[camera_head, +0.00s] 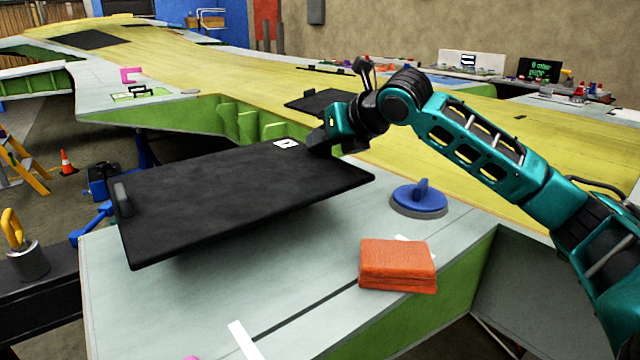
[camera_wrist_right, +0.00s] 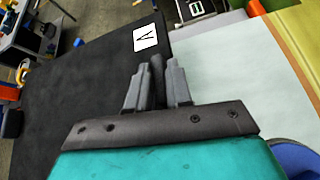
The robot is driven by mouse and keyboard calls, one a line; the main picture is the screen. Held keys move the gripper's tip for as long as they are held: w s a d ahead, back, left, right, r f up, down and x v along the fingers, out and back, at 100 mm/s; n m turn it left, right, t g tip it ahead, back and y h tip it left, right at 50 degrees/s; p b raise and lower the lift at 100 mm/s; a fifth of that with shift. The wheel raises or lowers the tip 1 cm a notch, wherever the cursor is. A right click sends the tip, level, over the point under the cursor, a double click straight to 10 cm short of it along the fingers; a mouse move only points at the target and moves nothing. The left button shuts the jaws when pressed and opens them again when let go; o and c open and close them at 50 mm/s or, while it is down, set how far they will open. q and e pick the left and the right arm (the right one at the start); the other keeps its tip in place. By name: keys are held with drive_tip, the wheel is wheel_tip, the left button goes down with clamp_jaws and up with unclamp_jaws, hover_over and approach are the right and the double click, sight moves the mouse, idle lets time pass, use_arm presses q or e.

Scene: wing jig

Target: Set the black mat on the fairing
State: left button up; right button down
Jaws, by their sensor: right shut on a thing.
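The black mat (camera_head: 235,195) is a flat dark panel with a white label and a raised handle at its left end. It is held above the pale grey-green fairing (camera_head: 310,310), with a shadow below it and its left part past the fairing's edge. My right gripper (camera_head: 322,143) is shut on the black mat at its far right side, near the label. In the right wrist view the gripper (camera_wrist_right: 158,75) closes on a handle, and the mat (camera_wrist_right: 80,100) fills the left side. My left gripper is not in view.
An orange cloth stack (camera_head: 398,265) and a blue suction cup (camera_head: 419,198) sit on the fairing, right of the mat. Another dark mat (camera_head: 312,101) lies on the yellow wing surface (camera_head: 200,60) behind. A pink clamp (camera_head: 130,75) stands at the far left. The fairing's front left is mostly clear.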

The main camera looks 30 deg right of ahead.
sight(350, 165)
wheel_tip(350, 165, down, 3)
drive_tip(key=shift+f, duration=0.1)
wheel_tip(350, 165, down, 4)
drive_tip(key=shift+b, duration=0.65)
drive_tip(key=c, duration=1)
unclamp_jaws()
drive_tip(key=shift+f, duration=0.1)
drive_tip(key=shift+c, duration=0.2)
drive_tip(key=v, duration=1)
drive_tip(key=shift+s+d, duration=0.1)
drive_tip(key=shift+b+v, duration=0.3)
drive_tip(key=shift+v, duration=0.65)
